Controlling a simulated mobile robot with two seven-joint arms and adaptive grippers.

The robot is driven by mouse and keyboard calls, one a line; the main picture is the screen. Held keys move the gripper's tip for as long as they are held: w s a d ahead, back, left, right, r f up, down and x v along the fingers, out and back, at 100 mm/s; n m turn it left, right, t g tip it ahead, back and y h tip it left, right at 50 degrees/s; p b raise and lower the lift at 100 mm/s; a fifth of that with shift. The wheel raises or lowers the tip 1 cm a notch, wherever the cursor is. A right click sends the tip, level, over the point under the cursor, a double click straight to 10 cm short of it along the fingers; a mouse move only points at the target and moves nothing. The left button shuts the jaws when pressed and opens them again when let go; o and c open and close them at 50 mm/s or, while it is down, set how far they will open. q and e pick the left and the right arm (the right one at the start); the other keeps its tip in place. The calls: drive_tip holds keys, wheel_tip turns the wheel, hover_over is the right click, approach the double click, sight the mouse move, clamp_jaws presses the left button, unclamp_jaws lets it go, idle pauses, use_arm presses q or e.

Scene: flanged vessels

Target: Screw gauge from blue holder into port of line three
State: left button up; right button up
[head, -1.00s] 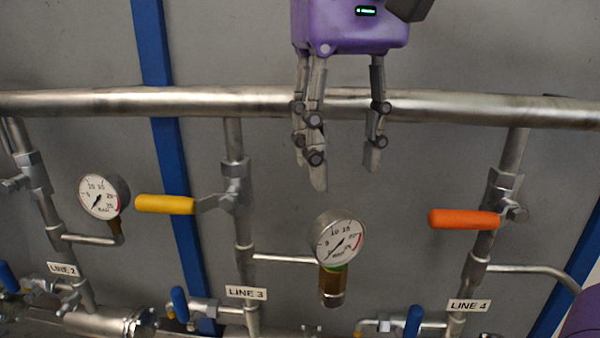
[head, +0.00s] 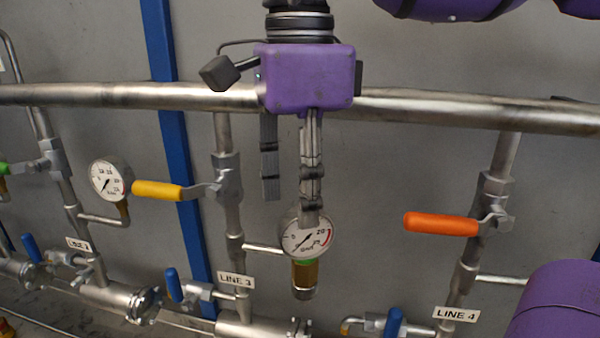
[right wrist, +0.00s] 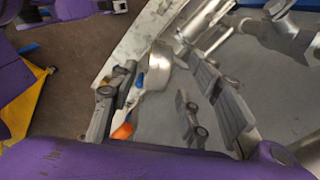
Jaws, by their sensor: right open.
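A round white-faced gauge (head: 306,240) stands upright on line three's side pipe, with a green band and brass fitting (head: 304,273) below its dial. Line three is marked by its label (head: 236,281). My right gripper (head: 290,207) points down from above, open. One finger overlaps the top of the dial in the head view; the other is left of it. I cannot tell whether they touch. In the right wrist view the gripper (right wrist: 165,108) has its fingers apart, with a silver rounded part between or beyond them. No blue holder is seen. My left gripper is not in view.
A horizontal steel pipe (head: 160,95) runs behind my right gripper. A yellow-handled valve (head: 158,190) is to the left and an orange-handled valve (head: 440,223) to the right. Line two's gauge (head: 111,180) is further left. Blue handles stick up below.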

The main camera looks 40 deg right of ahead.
sight(302, 231)
wheel_tip(302, 231, down, 5)
drive_tip(key=shift+s+d, duration=0.1)
drive_tip(key=shift+d, duration=0.05)
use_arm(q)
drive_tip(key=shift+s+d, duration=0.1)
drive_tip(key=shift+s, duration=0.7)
use_arm(e)
drive_tip(key=shift+f, duration=0.45)
clamp_jaws()
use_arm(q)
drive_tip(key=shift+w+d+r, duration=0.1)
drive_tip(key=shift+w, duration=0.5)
